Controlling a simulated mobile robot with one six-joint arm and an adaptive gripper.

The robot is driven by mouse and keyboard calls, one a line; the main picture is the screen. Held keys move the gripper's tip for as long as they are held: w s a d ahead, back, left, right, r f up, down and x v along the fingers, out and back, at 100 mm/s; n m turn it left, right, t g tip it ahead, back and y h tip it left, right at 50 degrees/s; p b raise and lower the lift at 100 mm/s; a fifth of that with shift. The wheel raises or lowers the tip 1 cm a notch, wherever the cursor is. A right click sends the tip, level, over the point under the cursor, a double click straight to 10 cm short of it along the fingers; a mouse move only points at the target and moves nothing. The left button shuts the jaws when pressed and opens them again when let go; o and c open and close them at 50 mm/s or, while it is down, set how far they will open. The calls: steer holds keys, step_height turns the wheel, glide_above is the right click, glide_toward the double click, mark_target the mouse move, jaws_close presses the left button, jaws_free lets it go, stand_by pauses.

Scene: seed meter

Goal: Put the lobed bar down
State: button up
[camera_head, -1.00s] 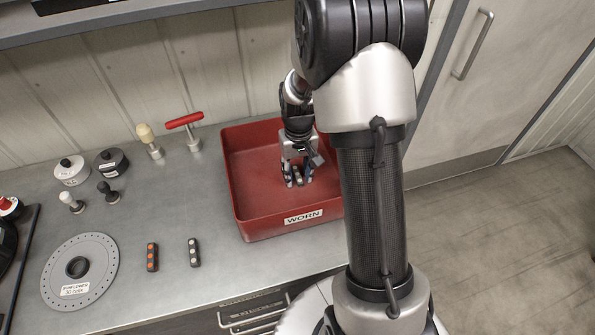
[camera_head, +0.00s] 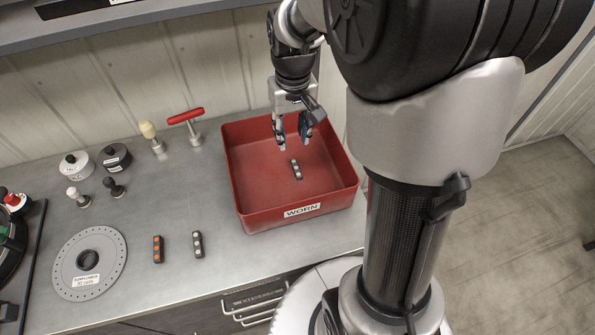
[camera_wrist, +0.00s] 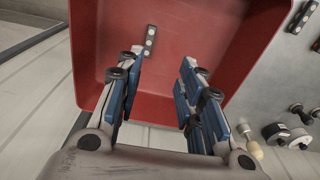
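The lobed bar (camera_head: 296,169), dark with several pale dots along it, lies on the floor of the red bin labelled WORN (camera_head: 243,197). In the wrist view the bar (camera_wrist: 150,40) lies beyond my fingertips, apart from them. My gripper (camera_head: 292,143) is above the back part of the bin, with its fingers spread and nothing between them. The open blue-padded fingers also show in the wrist view (camera_wrist: 158,75). Two similar bars lie on the bench, one with orange dots (camera_head: 158,249) and one with pale dots (camera_head: 198,244).
A grey perforated disc (camera_head: 118,262) lies at the front left of the bench. Two round pots (camera_head: 75,166) (camera_head: 115,157), small stamps (camera_head: 114,187), a pale-knobbed tool (camera_head: 151,135) and a red T-handle (camera_head: 186,116) stand further back. The middle of the bench is clear.

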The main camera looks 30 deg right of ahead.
steer(key=s+a+r+n+t, duration=0.1)
steer(key=s+a+r, duration=0.3)
steer(key=s, duration=0.5)
steer(key=s+a+r+t, duration=0.2)
steer(key=s+a+r, duration=0.3)
steer(key=s, duration=0.5)
steer(key=shift+s+r+n+t, duration=0.2)
steer(key=shift+r+n+t, duration=0.2)
stand_by(1.2)
